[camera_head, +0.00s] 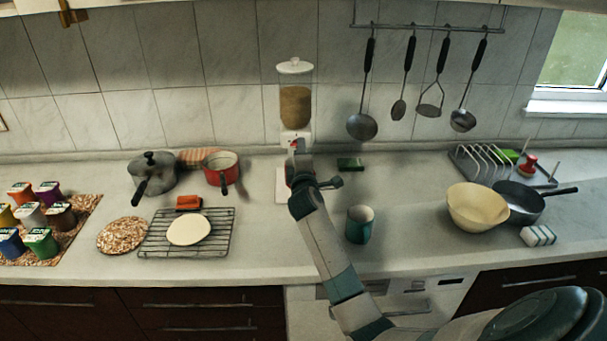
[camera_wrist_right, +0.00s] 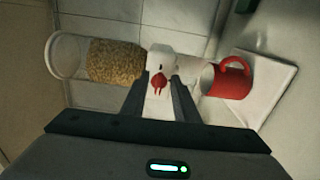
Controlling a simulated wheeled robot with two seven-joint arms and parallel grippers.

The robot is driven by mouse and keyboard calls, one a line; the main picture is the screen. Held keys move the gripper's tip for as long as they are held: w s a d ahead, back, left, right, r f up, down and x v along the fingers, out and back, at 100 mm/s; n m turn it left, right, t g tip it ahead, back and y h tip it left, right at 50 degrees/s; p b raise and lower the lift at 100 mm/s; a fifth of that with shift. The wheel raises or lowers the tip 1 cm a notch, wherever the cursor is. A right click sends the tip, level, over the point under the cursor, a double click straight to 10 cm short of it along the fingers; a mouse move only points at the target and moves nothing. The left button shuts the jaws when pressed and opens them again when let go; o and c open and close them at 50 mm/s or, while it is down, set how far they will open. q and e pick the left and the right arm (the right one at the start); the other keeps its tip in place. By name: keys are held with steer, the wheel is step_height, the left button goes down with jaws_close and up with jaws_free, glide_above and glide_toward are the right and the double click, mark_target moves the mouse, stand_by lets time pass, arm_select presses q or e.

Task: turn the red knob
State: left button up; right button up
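A dispenser with a clear, grain-filled container (camera_head: 295,105) and a white lid stands against the tiled wall. Its red knob (camera_wrist_right: 158,83) sits on the front of its white body (camera_wrist_right: 172,62). My right gripper (camera_wrist_right: 160,78) reaches the dispenser from the front. Its two fingers flank the knob, with a gap showing on each side, so it looks open around the knob. In the head view the gripper and wrist largely cover the knob. My left gripper is not in view.
A red mug (camera_wrist_right: 228,80) stands below the spout on a white base (camera_wrist_right: 270,88), close to my right gripper. A teal cup (camera_head: 359,225) is right of my forearm. A green sponge (camera_head: 350,164) lies behind it. A red pot (camera_head: 221,170) is to the left.

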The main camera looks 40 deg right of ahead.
steer(key=b+v, duration=0.3)
steer(key=v, duration=1.4)
steer(key=shift+d+f, duration=0.15)
stand_by(0.6)
